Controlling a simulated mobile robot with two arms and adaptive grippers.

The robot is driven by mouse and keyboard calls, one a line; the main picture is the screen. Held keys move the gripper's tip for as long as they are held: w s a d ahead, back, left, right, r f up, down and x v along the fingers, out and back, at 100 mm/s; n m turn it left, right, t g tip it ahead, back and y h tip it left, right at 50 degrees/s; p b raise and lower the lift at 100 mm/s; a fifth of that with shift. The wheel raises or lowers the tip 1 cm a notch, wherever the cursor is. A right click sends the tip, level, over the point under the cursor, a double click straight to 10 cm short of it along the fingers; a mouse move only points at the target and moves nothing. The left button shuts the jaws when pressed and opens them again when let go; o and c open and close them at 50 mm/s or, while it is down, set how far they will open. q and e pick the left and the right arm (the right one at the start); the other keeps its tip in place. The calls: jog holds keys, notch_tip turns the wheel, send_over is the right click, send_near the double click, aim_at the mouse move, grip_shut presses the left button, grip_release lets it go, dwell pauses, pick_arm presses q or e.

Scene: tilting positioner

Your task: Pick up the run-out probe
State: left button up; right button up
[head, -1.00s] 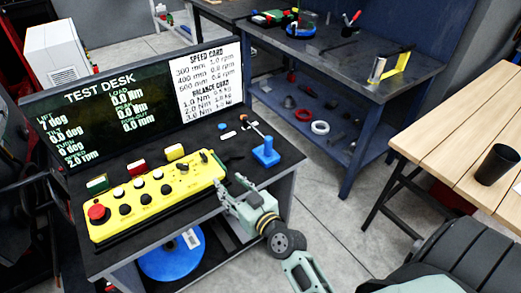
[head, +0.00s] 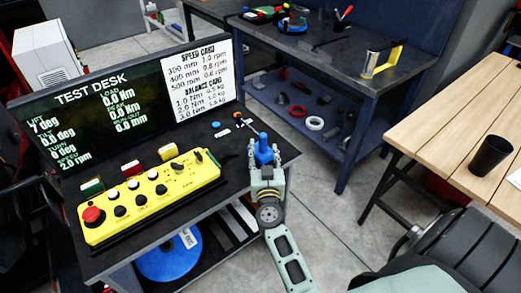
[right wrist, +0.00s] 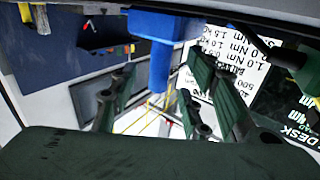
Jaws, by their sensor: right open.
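The run-out probe, a blue block with a blue upright post (head: 263,146), stands at the right end of the test desk. A thin dark rod beside the post leans up to the left in the head view. My right gripper (head: 264,163) is at the probe, with its fingers on either side of the blue part. In the right wrist view the blue post (right wrist: 160,62) shows between the open fingers (right wrist: 158,95), with visible gaps beside it. The probe's foot is mostly hidden by the gripper in the head view. My left gripper is not in view.
The yellow control box (head: 150,198) with a red knob fills the desk front left of the gripper. Small blue, white and orange pieces lie behind it. The display board (head: 125,115) rises at the desk's back. A blue workbench (head: 340,75) stands beyond, a wooden table (head: 475,115) at right.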

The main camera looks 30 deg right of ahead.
aim_at(263, 145)
jog(key=b+x, duration=0.1)
jog(key=x, duration=0.4)
jog(key=shift+r, duration=0.15)
jog(key=shift+s, duration=0.1)
jog(key=shift+c, duration=0.5)
jog(key=shift+c, duration=1)
jog(key=shift+s, duration=0.1)
grip_shut()
